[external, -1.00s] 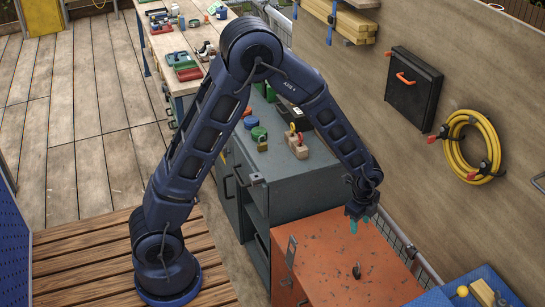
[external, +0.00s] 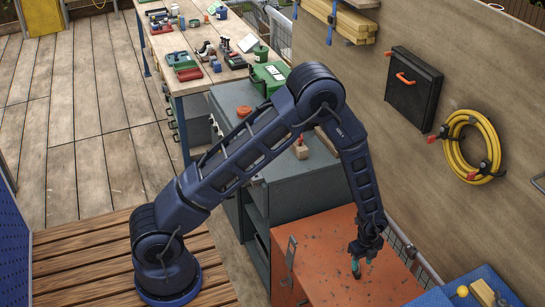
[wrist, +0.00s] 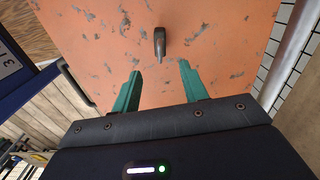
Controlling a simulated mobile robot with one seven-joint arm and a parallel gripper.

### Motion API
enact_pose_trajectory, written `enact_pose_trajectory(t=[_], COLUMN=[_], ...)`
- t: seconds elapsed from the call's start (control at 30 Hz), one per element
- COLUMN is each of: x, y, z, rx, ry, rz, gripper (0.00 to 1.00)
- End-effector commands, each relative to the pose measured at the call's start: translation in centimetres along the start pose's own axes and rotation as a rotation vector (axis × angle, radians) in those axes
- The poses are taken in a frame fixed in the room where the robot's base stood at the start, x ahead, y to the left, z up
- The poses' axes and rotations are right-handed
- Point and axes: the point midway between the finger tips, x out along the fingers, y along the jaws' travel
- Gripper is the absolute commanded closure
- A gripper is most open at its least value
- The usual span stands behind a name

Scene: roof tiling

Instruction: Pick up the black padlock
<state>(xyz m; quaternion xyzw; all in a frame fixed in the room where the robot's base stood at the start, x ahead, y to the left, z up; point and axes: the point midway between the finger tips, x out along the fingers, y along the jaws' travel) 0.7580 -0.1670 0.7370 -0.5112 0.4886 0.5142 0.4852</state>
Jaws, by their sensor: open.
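The black padlock (wrist: 160,44) sits on the orange, paint-chipped top (wrist: 210,35) in the wrist view. It lies ahead of my gripper (wrist: 158,72), roughly centred between the two teal fingers and just beyond their tips. The fingers are apart with nothing between them. In the external view my gripper (external: 356,264) points down over the orange top (external: 325,245), right at the padlock's place, and largely hides it.
A grey cabinet (external: 300,187) stands behind the orange top, with small items on it. A wire rail (external: 408,248) runs along the right side, by the wooden wall. A blue surface (external: 465,290) with a yellow ball (external: 462,291) is at the lower right. The orange top around the padlock is clear.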

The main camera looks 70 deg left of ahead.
Motion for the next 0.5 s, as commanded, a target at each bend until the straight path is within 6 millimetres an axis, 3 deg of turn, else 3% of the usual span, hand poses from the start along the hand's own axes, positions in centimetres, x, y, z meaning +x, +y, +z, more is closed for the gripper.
enact_pose_trajectory(t=[0.5], x=[4.5], y=[-0.2], z=[0.5], rx=[-0.002], ry=[-0.001], rz=[0.001], gripper=[0.56])
